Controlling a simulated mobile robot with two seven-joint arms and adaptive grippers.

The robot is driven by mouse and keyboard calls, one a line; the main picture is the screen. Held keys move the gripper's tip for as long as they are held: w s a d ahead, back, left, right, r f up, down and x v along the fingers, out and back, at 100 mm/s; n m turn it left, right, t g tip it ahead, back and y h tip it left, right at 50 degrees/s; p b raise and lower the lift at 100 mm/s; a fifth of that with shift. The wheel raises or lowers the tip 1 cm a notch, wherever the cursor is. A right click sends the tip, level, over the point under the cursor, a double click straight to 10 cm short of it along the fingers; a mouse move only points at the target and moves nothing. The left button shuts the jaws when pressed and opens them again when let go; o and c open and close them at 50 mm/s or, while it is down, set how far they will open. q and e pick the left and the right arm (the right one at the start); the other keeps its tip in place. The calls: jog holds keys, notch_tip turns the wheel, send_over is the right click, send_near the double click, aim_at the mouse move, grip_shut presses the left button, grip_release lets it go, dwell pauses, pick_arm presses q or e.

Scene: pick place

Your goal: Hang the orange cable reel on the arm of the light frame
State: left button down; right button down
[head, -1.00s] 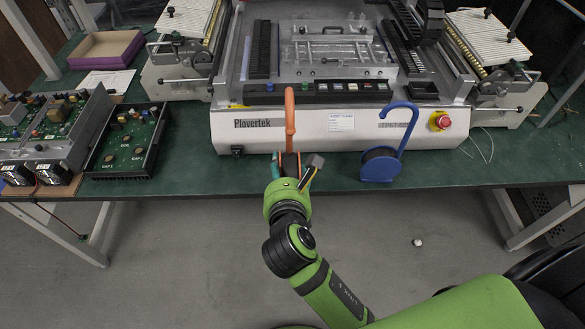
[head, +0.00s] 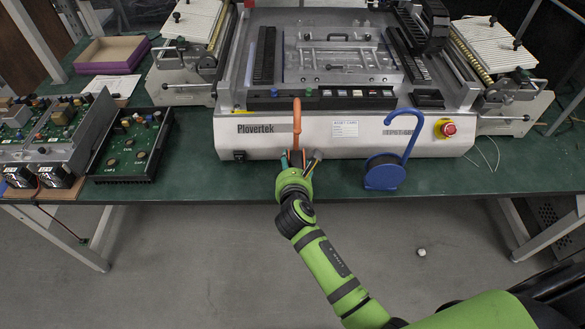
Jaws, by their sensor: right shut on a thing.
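The orange cable reel shows mainly as its tall orange hook handle (head: 297,122), upright in front of the machine's front panel. Its lower part is mostly hidden by my right gripper (head: 294,160), which is shut on it from the near side. The gripper's fingers are small and partly hidden here. Whether the reel touches the bench I cannot tell. I cannot make out the light frame or its arm in this view. My left gripper is not in view.
A blue reel (head: 385,176) with a hook handle stands on the green bench (head: 235,190) to the right. The Plovertek machine (head: 350,135) fills the back. A circuit board in a black tray (head: 130,150) lies left. Bare bench lies between the tray and my gripper.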

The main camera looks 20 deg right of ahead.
jog(key=shift+w+f, duration=0.1)
jog(key=shift+f, duration=0.1)
jog(key=shift+f, duration=0.1)
jog(key=shift+c, duration=1.8)
grip_release()
jog(key=shift+f, duration=0.1)
jog(key=v, duration=1.2)
jog(key=shift+p, duration=0.3)
jog(key=shift+a, duration=0.1)
